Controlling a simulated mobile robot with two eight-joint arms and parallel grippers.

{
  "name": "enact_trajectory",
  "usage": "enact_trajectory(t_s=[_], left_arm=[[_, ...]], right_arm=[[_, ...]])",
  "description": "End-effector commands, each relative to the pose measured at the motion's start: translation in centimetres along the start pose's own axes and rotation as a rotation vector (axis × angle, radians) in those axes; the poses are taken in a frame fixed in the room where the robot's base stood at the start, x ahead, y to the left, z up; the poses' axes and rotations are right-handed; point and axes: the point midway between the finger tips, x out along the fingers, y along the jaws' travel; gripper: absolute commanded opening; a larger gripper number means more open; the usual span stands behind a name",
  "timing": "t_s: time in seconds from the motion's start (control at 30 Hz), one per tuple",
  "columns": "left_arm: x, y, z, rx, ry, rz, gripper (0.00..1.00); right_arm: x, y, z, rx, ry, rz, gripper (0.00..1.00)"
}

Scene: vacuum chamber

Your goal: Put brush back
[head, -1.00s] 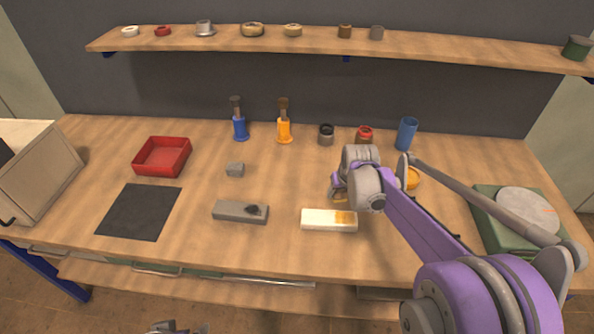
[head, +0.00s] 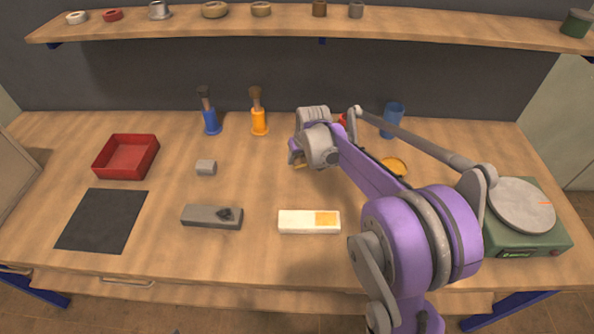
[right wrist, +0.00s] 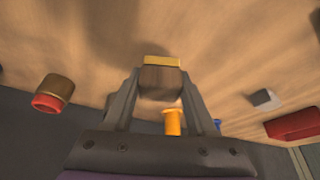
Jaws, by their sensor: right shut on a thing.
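My right gripper (head: 301,160) is above the middle of the table in the head view. In the right wrist view its fingers (right wrist: 160,82) are shut on a brown, wood-like block with a yellow end (right wrist: 161,63); I cannot tell from its shape whether it is a brush. A blue holder (head: 211,123) and an orange holder (head: 259,123) stand upright at the back, each with a dark-tipped brush in it, the blue one's (head: 204,97) and the orange one's (head: 255,97). The orange holder also shows in the right wrist view (right wrist: 172,123). My left gripper is not in view.
A white block with an orange patch (head: 297,222) and a grey block (head: 203,217) lie in front. A red tray (head: 97,158), a dark mat (head: 102,222) and a small grey block (head: 206,167) are left. A blue cup (head: 393,113) and a green scale (head: 519,243) are right.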

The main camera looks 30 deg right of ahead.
Motion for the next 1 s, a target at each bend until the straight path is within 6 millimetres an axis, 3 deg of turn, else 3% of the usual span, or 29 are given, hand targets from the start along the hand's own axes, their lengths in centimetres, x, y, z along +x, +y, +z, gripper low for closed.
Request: enact_trajectory(t_s=[0.47, 0.83, 0.87, 1.0], left_arm=[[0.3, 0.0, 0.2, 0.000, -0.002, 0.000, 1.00], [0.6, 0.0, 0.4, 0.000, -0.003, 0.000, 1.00], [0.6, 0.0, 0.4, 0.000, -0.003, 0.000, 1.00], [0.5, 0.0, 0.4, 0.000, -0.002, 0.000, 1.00]], right_arm=[[5.0, 0.0, 2.1, -0.001, 0.000, 0.000, 0.05], [5.5, 0.0, 2.3, 0.000, 0.000, 0.000, 0.05], [5.6, 0.0, 2.3, 0.000, 0.000, 0.000, 0.58], [5.5, 0.0, 2.3, 0.000, 0.000, 0.000, 0.84]])
